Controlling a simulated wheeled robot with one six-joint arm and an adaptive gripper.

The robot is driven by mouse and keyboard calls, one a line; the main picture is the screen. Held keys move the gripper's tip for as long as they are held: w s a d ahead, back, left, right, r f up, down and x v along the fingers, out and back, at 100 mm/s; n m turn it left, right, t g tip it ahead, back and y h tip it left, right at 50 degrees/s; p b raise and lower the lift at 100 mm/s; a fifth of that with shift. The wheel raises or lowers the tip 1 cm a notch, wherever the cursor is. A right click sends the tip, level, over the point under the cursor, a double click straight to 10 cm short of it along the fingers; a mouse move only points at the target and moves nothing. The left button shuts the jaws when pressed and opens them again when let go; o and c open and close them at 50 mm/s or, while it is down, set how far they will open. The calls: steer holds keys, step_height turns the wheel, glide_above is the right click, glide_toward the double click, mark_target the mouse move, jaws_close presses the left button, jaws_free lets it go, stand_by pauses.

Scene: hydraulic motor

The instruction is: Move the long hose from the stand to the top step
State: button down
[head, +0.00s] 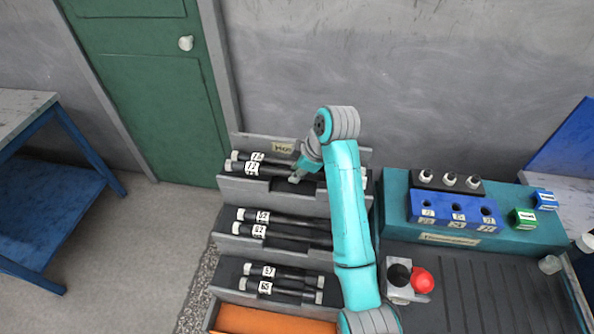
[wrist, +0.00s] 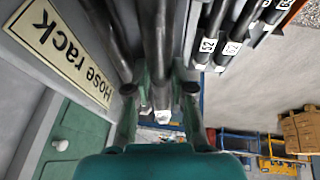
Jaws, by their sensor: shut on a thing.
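The stepped hose rack (head: 232,190) stands against the wall. Its top step carries black hoses with pale ends, including a rear hose (head: 278,160) and a front hose (head: 272,171). My gripper (head: 296,179) is over the top step, partly covered by my arm. In the wrist view my gripper (wrist: 160,92) has its fingers on both sides of a black hose (wrist: 155,45) with a pale end, and is shut on it. Another hose (wrist: 106,40) lies alongside, apart from it. I cannot tell whether the held hose touches the step. My arm hides the hoses' right parts.
The middle step holds hoses (head: 285,217) and the lower step holds shorter hoses (head: 290,272). An orange surface (head: 270,321) is below. On the right are a teal bench (head: 390,190) with a blue block (head: 450,209), and a red knob (head: 421,280). A green door (head: 150,80) is behind.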

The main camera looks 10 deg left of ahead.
steer(key=shift+f, duration=0.65)
steer(key=c, duration=0.9)
jaws_free()
